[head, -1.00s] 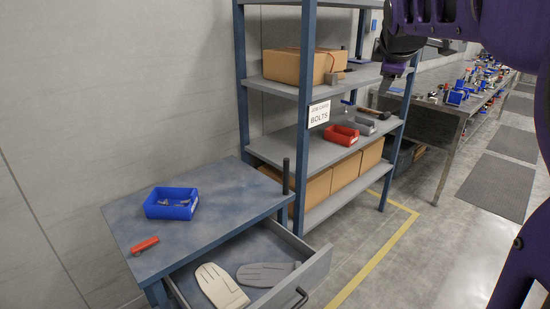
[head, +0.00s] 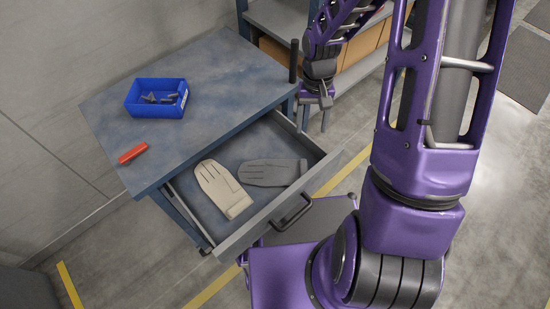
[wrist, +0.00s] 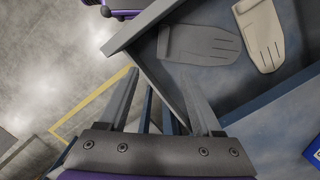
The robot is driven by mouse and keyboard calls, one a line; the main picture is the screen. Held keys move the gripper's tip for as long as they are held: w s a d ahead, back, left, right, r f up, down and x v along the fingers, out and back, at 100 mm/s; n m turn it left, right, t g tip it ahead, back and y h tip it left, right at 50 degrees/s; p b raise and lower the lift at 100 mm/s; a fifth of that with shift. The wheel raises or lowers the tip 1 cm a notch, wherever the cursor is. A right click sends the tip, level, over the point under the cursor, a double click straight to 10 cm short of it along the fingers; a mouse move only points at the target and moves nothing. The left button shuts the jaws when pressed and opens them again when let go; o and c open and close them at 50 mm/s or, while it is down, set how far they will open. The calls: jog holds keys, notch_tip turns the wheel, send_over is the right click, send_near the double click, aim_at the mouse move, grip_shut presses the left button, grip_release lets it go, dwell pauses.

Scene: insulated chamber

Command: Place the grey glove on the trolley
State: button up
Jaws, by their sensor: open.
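The grey glove (head: 272,172) lies flat in the open drawer (head: 262,222), beside a cream glove (head: 222,190). In the wrist view the grey glove (wrist: 200,43) is just ahead of the fingers, to the right. The drawer is part of a blue-topped bench (head: 205,75), which looks like the trolley. My gripper (head: 314,112) is open and empty, pointing down. It is above and to the right of the drawer's far corner, apart from the glove. In the wrist view my gripper (wrist: 160,88) has its two fingers spread with nothing between them.
On the bench top are a blue bin (head: 157,98) with small parts and a red object (head: 132,153). A black post (head: 293,62) rises at its far right corner. A shelf unit (head: 272,18) stands behind. The middle of the bench top is clear.

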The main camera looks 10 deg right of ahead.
jog(key=b, duration=0.1)
send_over(304, 169)
jog(key=w, duration=0.1)
jog(key=f, duration=1.2)
jog(key=shift+d, duration=0.3)
jog(key=f, duration=0.5)
jog(key=shift+s+a+b, duration=0.25)
jog(key=shift+s+b, duration=0.1)
jog(key=shift+s, duration=0.05)
grip_shut()
